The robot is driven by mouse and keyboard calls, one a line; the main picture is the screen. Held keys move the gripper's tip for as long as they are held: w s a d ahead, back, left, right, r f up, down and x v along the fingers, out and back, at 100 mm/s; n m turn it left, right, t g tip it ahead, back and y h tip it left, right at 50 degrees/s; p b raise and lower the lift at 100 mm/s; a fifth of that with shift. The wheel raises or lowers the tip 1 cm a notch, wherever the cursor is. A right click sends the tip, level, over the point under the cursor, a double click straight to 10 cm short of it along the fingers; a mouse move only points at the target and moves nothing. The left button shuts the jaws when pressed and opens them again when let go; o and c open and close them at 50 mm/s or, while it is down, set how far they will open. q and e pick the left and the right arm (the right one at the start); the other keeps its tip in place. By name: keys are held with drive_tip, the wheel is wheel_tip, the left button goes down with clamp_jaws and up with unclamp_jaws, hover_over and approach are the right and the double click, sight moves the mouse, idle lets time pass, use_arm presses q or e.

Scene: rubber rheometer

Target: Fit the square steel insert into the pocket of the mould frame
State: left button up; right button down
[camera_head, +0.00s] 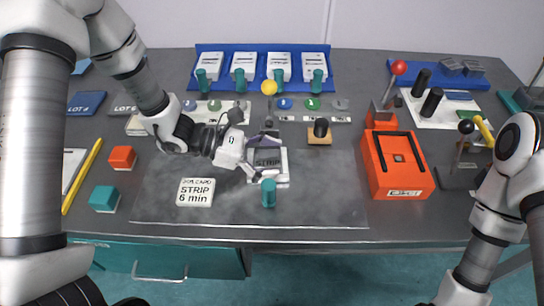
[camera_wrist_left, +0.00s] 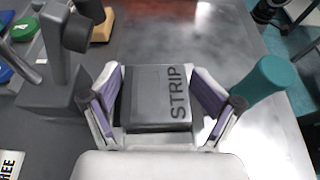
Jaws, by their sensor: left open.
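In the left wrist view the plate (camera_wrist_left: 155,97) sits between the two purple-padded fingers. My left gripper (camera_head: 258,160) is open around it; a gap shows beside the fingers, and contact cannot be told.
A STRIP 6 min card (camera_head: 195,192) lies front left. A grey lever stand (camera_wrist_left: 55,90) is close behind. The front right mat is clear.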

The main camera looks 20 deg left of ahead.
sight(262, 155)
use_arm(q)
drive_tip(key=shift+s+a+f+p, duration=0.1)
drive_tip(key=shift+s+f+p, duration=0.1)
drive_tip(key=shift+f+p, duration=0.15)
drive_tip(key=shift+a+r+p, duration=0.15)
drive_tip(key=shift+r+p, duration=0.4)
drive_tip(key=shift+p, duration=0.05)
drive_tip(key=a, duration=0.3)
drive_tip(key=shift+a+r, duration=0.25)
drive_tip(key=shift+r, duration=0.1)
drive_tip(key=p+v, duration=0.1)
drive_tip(key=v, duration=0.3)
drive_tip(key=r+p+v, duration=0.1)
drive_tip(key=p+v, duration=0.1)
drive_tip(key=v, duration=0.2)
drive_tip(key=shift+d, duration=0.15)
drive_tip(key=shift+s+a+f, duration=0.1)
drive_tip(key=shift+a+f, duration=0.05)
drive_tip(key=shift+a, duration=0.25)
drive_tip(key=shift+d, duration=0.1)
